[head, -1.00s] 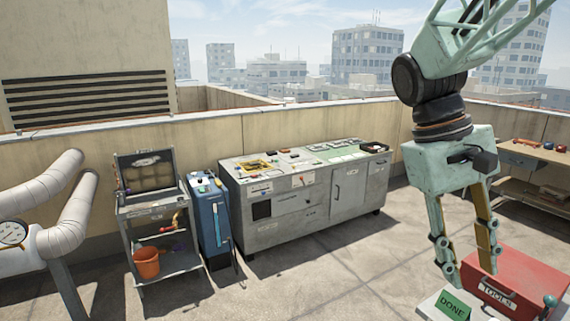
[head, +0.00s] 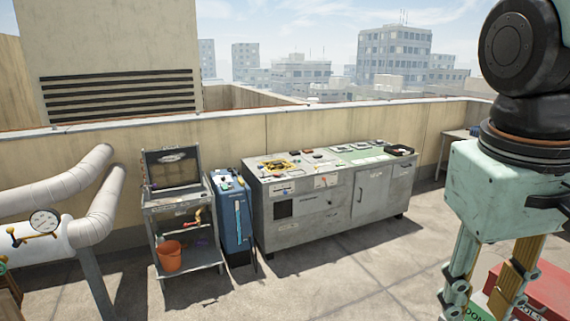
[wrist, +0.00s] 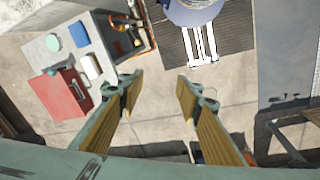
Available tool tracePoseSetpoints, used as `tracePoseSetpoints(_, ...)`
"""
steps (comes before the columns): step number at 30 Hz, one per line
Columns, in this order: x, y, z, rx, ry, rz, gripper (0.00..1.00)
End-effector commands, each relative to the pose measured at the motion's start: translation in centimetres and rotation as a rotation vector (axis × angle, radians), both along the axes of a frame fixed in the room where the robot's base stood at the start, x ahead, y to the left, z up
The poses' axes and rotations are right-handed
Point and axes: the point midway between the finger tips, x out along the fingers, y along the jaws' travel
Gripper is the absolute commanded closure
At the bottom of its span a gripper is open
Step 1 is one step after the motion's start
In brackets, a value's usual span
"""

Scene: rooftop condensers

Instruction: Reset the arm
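My gripper (head: 482,300) hangs pointing down at the right edge of the head view, its lower end close to the bottom of the picture. In the wrist view my gripper (wrist: 159,80) has its two fingers well apart, with only bare floor showing between the tips. It is open and holds nothing. A red toolbox (head: 550,284) is partly hidden behind the fingers in the head view. It also shows at the left of the wrist view (wrist: 60,94), to the side of the fingers.
A grey workbench (head: 330,205) with small items stands by the parapet. Left of it are a blue cabinet (head: 231,222), a grey cart (head: 190,272) with an orange bucket (head: 169,256), and pipes with a gauge (head: 45,220). The floor before the bench (head: 340,270) is clear.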

Motion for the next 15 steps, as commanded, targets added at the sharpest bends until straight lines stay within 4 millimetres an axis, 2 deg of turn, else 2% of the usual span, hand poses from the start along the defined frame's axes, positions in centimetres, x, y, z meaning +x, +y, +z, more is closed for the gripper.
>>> tracePoseSetpoints(15, -3.8, 4.1, 0.2, 0.088, -0.171, 0.025, 0.68)
